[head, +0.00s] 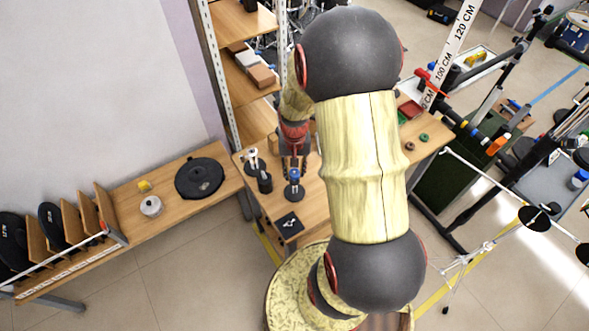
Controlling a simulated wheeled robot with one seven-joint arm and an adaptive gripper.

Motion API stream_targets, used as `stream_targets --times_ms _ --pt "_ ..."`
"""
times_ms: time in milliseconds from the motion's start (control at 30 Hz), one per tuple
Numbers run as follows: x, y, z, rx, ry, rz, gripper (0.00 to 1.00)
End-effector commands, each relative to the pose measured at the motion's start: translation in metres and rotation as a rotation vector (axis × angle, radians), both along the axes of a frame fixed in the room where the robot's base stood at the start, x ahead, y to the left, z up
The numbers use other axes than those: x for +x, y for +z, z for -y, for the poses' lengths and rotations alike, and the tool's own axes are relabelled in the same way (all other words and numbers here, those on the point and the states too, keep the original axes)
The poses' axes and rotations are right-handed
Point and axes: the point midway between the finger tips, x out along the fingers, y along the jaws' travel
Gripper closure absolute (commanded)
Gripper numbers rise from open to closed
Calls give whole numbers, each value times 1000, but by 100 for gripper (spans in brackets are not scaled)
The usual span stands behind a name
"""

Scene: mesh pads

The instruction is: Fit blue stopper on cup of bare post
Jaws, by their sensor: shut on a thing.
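My gripper (294,168) points down over the table, left of my large arm links. It is shut on the blue stopper (295,174), which shows as a small blue spot at its fingertips. Directly below is a dark post on a round base (294,193). The stopper is at or just above this post's top; I cannot tell whether it touches the cup. Another post with a pale top (252,158) stands to the left. My arm hides the middle of the table.
A black cylinder (264,183) stands close left of the gripper. A dark card with a white mark (289,223) lies near the table's front edge. Green and brown rings (423,138) lie at the table's right. A side bench (125,207) holds a black disc (199,178).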

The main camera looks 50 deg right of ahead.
Motion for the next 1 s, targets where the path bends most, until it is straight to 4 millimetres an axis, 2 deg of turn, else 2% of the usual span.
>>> stream_targets --times_ms 233,267,633,1000 --pt "0 0 0 0 0 0 86" --pt "0 0 0 0 0 0 72" --pt "0 0 0 0 0 0 52" --pt "1 4 0 -1 0 1 52"
